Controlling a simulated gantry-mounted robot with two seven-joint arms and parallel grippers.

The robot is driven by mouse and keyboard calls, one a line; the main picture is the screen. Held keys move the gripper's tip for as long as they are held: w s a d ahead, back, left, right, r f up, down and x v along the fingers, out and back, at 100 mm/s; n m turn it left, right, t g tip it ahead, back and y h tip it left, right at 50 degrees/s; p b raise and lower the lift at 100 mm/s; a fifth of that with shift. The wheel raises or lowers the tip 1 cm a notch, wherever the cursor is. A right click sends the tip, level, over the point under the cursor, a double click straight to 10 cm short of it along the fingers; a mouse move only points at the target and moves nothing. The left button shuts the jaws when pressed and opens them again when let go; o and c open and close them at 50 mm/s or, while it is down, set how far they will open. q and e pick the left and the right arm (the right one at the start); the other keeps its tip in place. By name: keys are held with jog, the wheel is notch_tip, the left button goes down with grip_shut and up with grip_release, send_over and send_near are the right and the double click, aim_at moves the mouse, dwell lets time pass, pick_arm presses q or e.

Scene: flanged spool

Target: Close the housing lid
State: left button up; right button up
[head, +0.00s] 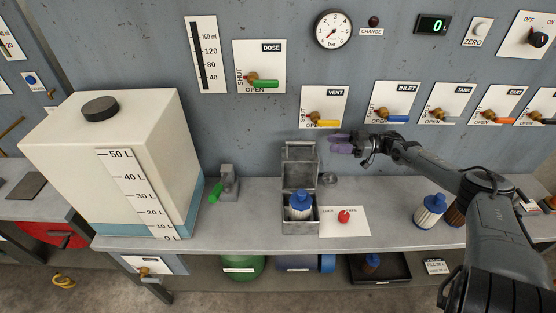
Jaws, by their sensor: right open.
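The grey metal housing (299,227) stands on the bench in the middle of the head view. Its lid (299,155) is open and stands up at the back of the housing, near the wall. A white ribbed cartridge with a blue cap (300,203) sits inside the housing. My right gripper (338,145), with purple fingers, is open at the right of the lid's upper part. Its fingertips point left toward the lid; I cannot tell whether they touch it. My left gripper is not in view.
A white card with a red knob (344,216) lies right of the housing. A small round metal part (330,181) sits behind the card. Another blue-capped cartridge (429,212) stands further right. A large white tank (75,150) fills the left. Valve panels with coloured handles line the wall.

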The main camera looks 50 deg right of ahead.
aim_at(312, 143)
pick_arm(q)
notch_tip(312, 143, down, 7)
jog(key=b, duration=0.6)
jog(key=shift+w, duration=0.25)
pick_arm(e)
jog(key=shift+n, duration=0.4)
jog(key=x, duration=1.1)
jog(key=shift+w+d+f, duration=0.15)
jog(key=shift+w+d, duration=0.05)
jog(key=shift+w, duration=0.15)
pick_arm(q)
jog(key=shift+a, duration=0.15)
pick_arm(e)
grip_shut()
